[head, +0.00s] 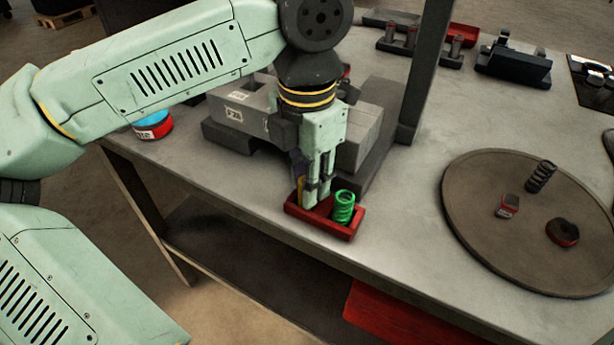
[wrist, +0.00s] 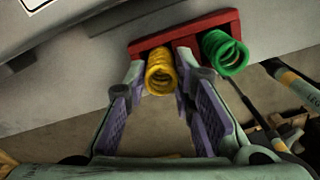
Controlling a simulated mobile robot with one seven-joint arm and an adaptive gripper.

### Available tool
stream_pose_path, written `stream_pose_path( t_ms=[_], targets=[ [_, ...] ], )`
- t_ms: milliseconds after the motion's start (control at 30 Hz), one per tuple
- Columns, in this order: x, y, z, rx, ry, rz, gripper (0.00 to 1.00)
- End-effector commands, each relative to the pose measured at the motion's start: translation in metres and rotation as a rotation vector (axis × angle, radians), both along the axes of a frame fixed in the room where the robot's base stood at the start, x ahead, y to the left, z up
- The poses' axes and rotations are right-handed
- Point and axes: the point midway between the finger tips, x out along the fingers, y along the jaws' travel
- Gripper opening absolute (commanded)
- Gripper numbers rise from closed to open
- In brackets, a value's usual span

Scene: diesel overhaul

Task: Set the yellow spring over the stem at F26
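The yellow spring (wrist: 160,75) stands in the left part of a small red tray (wrist: 152,44). In the head view only a strip of the spring (head: 300,190) shows beside my fingers. My gripper (head: 316,198) points down into the tray (head: 318,223). In the wrist view its fingers (wrist: 168,88) are apart, one on each side of the yellow spring, with a gap visible at least on the right. A grey block (head: 228,108) behind my gripper carries a label that appears to read F26. The stem is hidden behind my arm.
A green spring (head: 343,207) stands in the tray just right of my fingers. A dark post (head: 425,70) rises behind. A round brown turntable (head: 480,235) with a dark spring (head: 540,177) is at right. The bench between is clear. A can (head: 153,125) stands at left.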

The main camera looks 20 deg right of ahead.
Motion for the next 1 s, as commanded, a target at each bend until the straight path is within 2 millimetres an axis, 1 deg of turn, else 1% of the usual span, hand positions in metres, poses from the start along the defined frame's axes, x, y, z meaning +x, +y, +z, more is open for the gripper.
stream_pose_path(
  t_ms=[33,300,567,1000],
  targets=[
    [0.0,0.0,0.0,0.0,0.0,0.0,0.17],
    [0.0,0.0,0.0,0.0,0.0,0.0,0.0],
    [0.0,0.0,0.003,0.0,0.0,0.0,0.0],
    [0.0,0.0,0.025,0.0,0.0,0.001,0.0]
  ],
)
